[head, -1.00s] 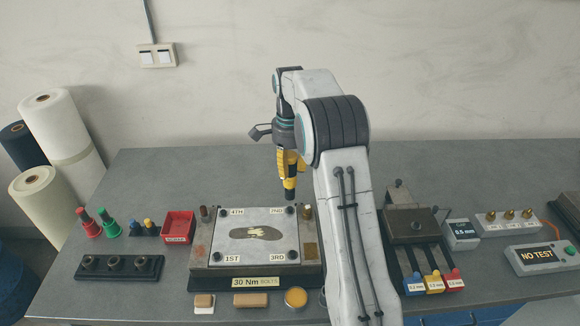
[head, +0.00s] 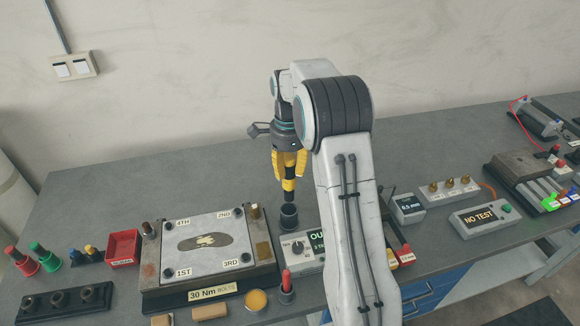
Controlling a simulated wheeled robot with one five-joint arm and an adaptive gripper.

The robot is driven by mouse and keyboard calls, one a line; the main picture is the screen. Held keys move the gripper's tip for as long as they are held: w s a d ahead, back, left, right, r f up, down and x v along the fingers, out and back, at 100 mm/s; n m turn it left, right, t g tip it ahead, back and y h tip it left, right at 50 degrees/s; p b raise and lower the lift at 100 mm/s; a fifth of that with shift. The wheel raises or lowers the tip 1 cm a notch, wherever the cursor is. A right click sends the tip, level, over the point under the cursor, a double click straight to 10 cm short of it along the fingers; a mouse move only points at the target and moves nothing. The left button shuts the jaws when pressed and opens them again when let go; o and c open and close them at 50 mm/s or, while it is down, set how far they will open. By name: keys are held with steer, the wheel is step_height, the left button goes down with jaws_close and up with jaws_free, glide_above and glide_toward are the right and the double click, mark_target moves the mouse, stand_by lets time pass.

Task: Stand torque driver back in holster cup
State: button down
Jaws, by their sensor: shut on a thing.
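My gripper (head: 290,163) is shut on the torque driver (head: 289,184), a yellow and black tool that hangs upright with its dark tip down. The holster cup (head: 288,217) is a dark round cup standing on the bench, right of the bolted plate. The driver's tip is in line with the cup's mouth in the head view. I cannot tell whether the tip is just above the rim or slightly inside it. My arm hides part of the bench right of the cup.
The bolted plate fixture (head: 153,297) is left of the cup. A grey control box (head: 309,262) stands close in front of the cup, and a red-handled tool (head: 286,280) stands nearer. The NO TEST box (head: 482,217) is to the right. Bench behind the cup is clear.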

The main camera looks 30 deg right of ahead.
stand_by(0.7)
steer(key=b, duration=0.3)
glide_above(289, 198)
steer(key=w, duration=0.1)
steer(key=shift+w+d+f, duration=0.1)
steer(key=shift+d+f, duration=0.1)
steer(key=shift+f, duration=0.95)
steer(key=shift+w+d+f, duration=0.1)
steer(key=shift+d+f, duration=0.05)
steer(key=shift+f, duration=1)
steer(key=shift+f, duration=0.2)
steer(key=shift+f+b, duration=2.4)
steer(key=shift+f, duration=0.7)
steer(key=c, duration=0.9)
jaws_free()
steer(key=shift+f, duration=0.1)
